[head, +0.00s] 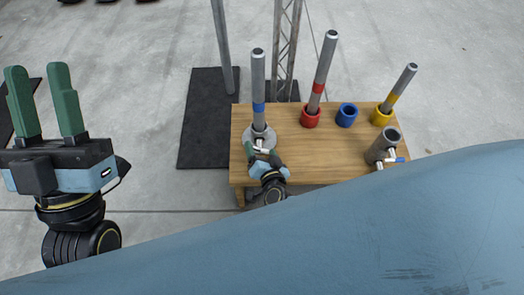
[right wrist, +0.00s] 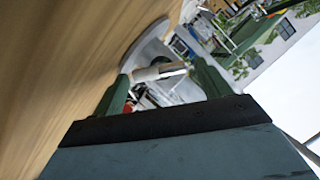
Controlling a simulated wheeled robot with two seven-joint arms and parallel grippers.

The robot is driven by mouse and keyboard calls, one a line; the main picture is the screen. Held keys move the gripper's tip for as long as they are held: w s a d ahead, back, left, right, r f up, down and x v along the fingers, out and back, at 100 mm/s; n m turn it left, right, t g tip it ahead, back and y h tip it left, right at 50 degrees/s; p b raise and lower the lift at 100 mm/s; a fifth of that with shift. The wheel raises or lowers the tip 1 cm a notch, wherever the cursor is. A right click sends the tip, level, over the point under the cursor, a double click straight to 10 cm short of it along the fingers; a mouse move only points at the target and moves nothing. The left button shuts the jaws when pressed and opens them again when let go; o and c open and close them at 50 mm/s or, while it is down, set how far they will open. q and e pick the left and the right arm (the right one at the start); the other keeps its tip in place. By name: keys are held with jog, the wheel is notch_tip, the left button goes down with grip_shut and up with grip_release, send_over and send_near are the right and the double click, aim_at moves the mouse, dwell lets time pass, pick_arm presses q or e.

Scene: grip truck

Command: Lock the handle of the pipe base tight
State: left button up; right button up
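A grey pipe base (head: 268,139) stands at the left end of the wooden table (head: 290,130), holding an upright grey pipe with a blue band (head: 258,90). Its pale handle (head: 261,149) sticks out at the front. My right gripper (head: 264,158) is at this handle. In the right wrist view the fingers of my right gripper (right wrist: 165,88) are spread apart, with the pale handle (right wrist: 160,72) lying crosswise between their tips; I cannot tell whether they touch it. The base's round flange (right wrist: 150,45) shows beyond. My left gripper (head: 45,85) is open and empty, far left of the table.
A red ring holder (head: 310,119) with a tilted pipe, an empty blue ring (head: 347,115) and a yellow ring holder (head: 381,117) with a pipe stand on the table. A second grey base (head: 383,147) stands at the right.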

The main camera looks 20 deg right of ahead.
pick_arm(q)
jog(key=shift+w, duration=0.1)
pick_arm(e)
jog(key=shift+s, duration=0.1)
jog(key=shift+s+r, duration=0.15)
jog(key=shift+s, duration=0.1)
jog(key=p+v, duration=0.3)
jog(key=v, duration=0.2)
jog(key=shift+s+r, duration=0.2)
jog(key=shift+s, duration=0.05)
pick_arm(q)
jog(key=w+a+f+g+y+p, duration=0.1)
jog(key=w+f+g+y+p, duration=0.2)
jog(key=f+g, duration=0.9)
jog(key=shift+a+f+y, duration=0.15)
jog(key=shift+f+y, duration=0.45)
jog(key=shift+f, duration=0.55)
pick_arm(e)
jog(key=v, duration=0.7)
pick_arm(q)
jog(key=shift+w, duration=0.1)
pick_arm(e)
jog(key=shift+f, duration=0.1)
